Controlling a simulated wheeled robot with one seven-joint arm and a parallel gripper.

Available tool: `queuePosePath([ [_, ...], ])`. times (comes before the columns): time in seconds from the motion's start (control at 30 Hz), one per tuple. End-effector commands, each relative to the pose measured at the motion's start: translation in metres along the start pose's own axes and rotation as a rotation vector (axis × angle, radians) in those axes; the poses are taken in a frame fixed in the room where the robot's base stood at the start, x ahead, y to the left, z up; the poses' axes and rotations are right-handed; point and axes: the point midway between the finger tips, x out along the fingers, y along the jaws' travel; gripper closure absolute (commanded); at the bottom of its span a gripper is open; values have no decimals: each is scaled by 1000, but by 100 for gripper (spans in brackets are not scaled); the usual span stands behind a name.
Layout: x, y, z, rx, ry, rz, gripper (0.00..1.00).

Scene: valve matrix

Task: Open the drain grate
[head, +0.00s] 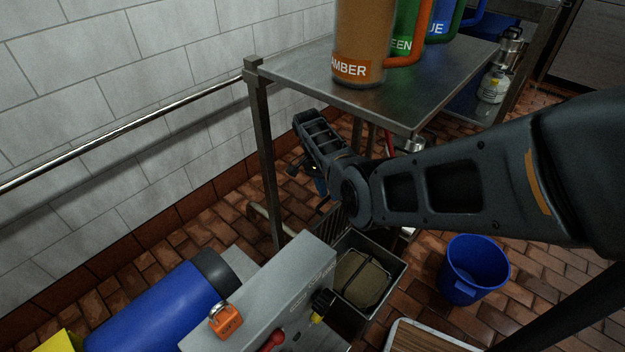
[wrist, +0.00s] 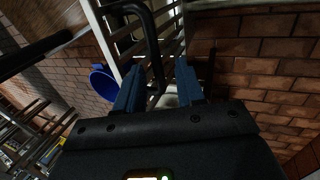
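The drain grate is a slatted metal panel that stands raised on edge in the wrist view (wrist: 112,32). Its dark slats also show beside the open drain box in the head view (head: 330,222). A black curved bar (wrist: 153,45) crosses in front of the slats and runs down between my fingers. The drain box (head: 365,280) has its top uncovered, with a brownish bottom in sight. My gripper (wrist: 160,85) has its two blue fingers apart, with a gap around the bar. In the head view my gripper (head: 319,184) is under the shelf, and its fingertips are mostly hidden.
A steel shelf (head: 300,75) with an amber canister (head: 360,35) and other canisters stands above my wrist. A blue bucket (head: 474,270) is right of the drain. A grey box with an orange padlock (head: 226,319) and a blue cylinder (head: 150,310) lie left of it.

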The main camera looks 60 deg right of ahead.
Motion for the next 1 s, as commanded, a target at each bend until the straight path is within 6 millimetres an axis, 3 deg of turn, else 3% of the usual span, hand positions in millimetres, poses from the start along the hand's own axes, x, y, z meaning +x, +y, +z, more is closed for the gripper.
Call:
queuePosePath([
  [0.4,-10,-47,-1,0,2,-4,62],
  [1.0,-28,-96,-1,0,1,-3,62],
])
